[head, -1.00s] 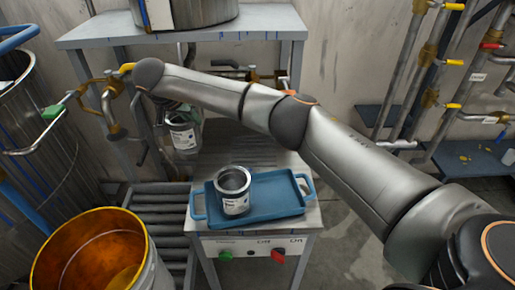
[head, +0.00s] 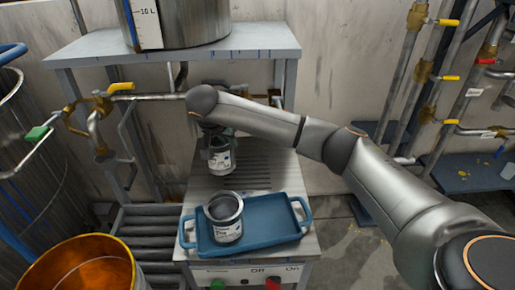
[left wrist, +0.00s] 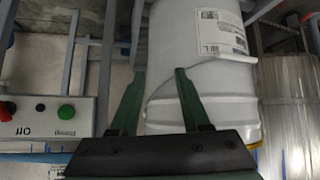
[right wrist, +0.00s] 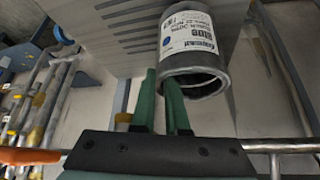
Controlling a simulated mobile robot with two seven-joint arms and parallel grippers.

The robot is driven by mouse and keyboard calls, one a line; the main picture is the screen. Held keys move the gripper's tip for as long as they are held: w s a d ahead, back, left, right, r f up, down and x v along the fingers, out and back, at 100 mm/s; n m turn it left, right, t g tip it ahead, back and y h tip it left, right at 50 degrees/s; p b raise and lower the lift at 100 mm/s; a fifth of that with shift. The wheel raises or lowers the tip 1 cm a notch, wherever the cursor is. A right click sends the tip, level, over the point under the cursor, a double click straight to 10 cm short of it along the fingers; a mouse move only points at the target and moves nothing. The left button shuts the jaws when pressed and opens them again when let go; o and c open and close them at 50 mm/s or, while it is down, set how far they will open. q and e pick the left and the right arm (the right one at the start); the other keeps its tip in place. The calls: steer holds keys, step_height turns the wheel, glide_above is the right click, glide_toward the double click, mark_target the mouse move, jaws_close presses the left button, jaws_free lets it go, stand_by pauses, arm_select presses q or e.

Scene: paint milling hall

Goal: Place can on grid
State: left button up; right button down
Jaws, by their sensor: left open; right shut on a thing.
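A grey metal can (head: 221,160) with a white label hangs upright below my right gripper (head: 212,130) in the head view. In the right wrist view the green fingers of the right gripper (right wrist: 162,78) are close together at the rim of this can (right wrist: 190,45). The can is over or just at the grooved grey grid (head: 250,172) behind the blue tray; I cannot tell whether it touches. The grid also shows in the right wrist view (right wrist: 125,30). My left gripper (left wrist: 160,72) is open and empty in front of a white bucket (left wrist: 205,80).
A second open can (head: 228,232) stands in the blue tray (head: 270,222) at the front of the bench. A shelf (head: 255,42) with a large metal vessel is above and behind. An orange-lined bucket (head: 90,265) stands front left. Pipes with valves line the sides.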

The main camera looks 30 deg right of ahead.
steer(key=s+d+f, duration=0.3)
steer(key=s+d, duration=0.1)
steer(key=d, duration=0.2)
steer(key=shift+d+f+p, duration=0.25)
steer(key=shift+d+p, duration=0.05)
steer(key=shift+p, duration=0.1)
steer(key=c, duration=0.9)
jaws_free()
steer(key=shift+f, duration=0.1)
steer(key=v, duration=1.2)
